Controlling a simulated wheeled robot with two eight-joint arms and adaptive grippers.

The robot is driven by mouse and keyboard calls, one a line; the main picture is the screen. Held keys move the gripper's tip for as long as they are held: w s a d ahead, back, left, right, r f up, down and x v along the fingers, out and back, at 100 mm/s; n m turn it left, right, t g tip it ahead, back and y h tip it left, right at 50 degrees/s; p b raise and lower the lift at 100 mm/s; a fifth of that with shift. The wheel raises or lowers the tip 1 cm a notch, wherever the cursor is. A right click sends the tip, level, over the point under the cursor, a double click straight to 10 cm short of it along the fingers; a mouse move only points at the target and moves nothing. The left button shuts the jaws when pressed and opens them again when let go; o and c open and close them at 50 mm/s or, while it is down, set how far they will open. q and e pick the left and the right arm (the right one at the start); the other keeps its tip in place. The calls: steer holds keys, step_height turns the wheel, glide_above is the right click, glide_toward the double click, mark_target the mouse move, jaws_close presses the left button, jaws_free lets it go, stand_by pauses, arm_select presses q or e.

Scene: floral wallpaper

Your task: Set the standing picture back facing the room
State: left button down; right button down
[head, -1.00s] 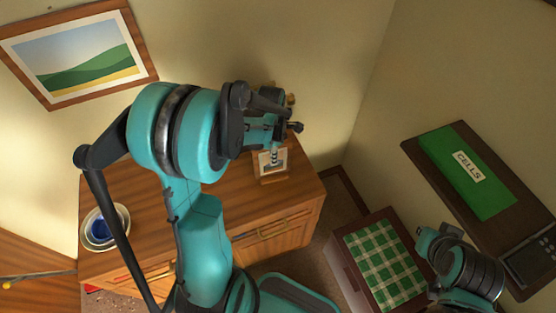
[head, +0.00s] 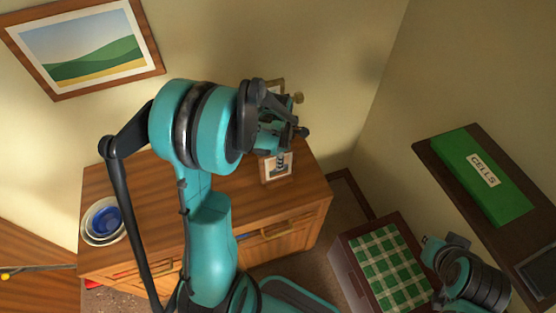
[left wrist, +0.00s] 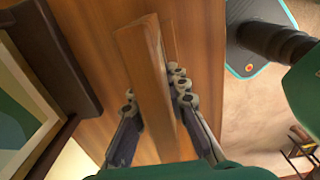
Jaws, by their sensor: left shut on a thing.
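The standing picture (head: 284,170) is small and wood-framed. It is near the right end of the wooden cabinet top in the head view, with its picture side visible from the camera. My left gripper (head: 281,148) is above it, partly covering its upper part. In the left wrist view my left gripper (left wrist: 158,98) is shut on the top of the standing picture's wooden frame (left wrist: 150,75), one finger on each side. I cannot tell whether its base touches the cabinet. My right gripper (head: 432,246) is at lower right, empty-looking, its fingers unclear.
The cabinet top (head: 150,180) carries nested bowls (head: 103,222) at its left end. A landscape picture (head: 90,48) hangs on the wall. At right are a checked-cloth stand (head: 385,265) and a shelf with a green "CELLS" box (head: 482,175). A gold-coloured object (head: 298,97) shows behind my gripper.

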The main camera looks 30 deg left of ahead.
arm_select(q)
steer(key=shift+f+b, duration=0.45)
steer(key=c, duration=1.4)
jaws_free()
steer(key=shift+r, duration=0.1)
step_height(320, 180, up, 12)
steer(key=shift+f, duration=0.1)
steer(key=shift+s+d+m, duration=0.15)
steer(key=shift+m, duration=0.15)
steer(key=s+d+m+t+b, duration=0.1)
steer(key=s+d+m+t, duration=0.1)
steer(key=m, duration=0.7)
steer(key=s+d+m+t+b, duration=0.1)
steer(key=s+d+m+t, duration=0.1)
steer(key=s+d+m, duration=0.3)
steer(key=s+d+m+t+b, duration=0.1)
steer(key=s+d+m+t, duration=0.2)
steer(key=m, duration=1)
steer(key=shift+s+d, duration=0.15)
steer(key=shift+s, duration=0.25)
